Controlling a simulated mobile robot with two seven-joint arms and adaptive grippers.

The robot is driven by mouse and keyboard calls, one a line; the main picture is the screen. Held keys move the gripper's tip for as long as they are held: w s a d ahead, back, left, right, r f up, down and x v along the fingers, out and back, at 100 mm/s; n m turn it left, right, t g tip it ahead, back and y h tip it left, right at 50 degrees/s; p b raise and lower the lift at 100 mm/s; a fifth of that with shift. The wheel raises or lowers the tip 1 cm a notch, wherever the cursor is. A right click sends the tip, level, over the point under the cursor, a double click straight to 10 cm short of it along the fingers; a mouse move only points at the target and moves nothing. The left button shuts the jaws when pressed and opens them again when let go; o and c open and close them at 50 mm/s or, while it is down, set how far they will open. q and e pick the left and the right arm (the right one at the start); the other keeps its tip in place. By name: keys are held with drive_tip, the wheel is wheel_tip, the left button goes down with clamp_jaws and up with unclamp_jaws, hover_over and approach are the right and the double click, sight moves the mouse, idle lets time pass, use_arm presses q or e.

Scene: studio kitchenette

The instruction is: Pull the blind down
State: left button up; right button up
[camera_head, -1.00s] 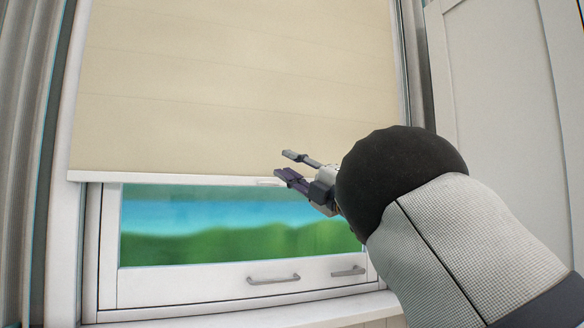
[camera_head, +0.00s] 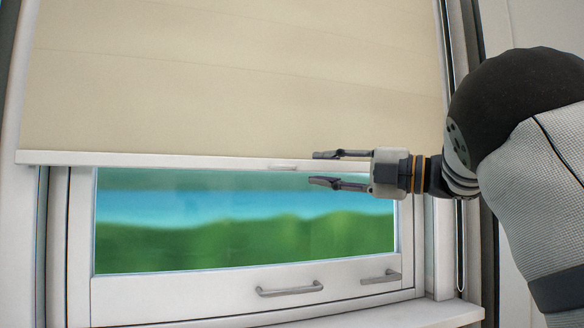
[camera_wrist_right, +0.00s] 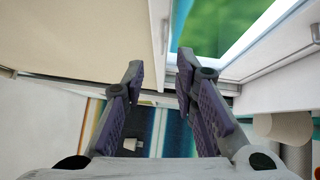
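The cream blind (camera_head: 230,80) covers the upper part of the window, and its white bottom bar (camera_head: 150,160) hangs above the lower part of the glass. A small pull tab (camera_head: 282,167) sits on the bar. My right gripper (camera_head: 322,169) is open, its fingers pointing left, one at about bar height and one below. In the right wrist view the open fingers (camera_wrist_right: 160,72) point toward the blind's edge, with the blind (camera_wrist_right: 85,35) on the left. My left gripper is out of view.
The window frame (camera_head: 190,293) has two grey handles (camera_head: 290,289) (camera_head: 381,277) below the glass. A white sill (camera_head: 420,313) runs underneath. A striped rug (camera_wrist_right: 150,130) shows below in the wrist view.

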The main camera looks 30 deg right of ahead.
sight(288, 167)
drive_tip(key=x, duration=0.7)
drive_tip(key=shift+w, duration=0.15)
drive_tip(key=shift+c, duration=0.5)
clamp_jaws()
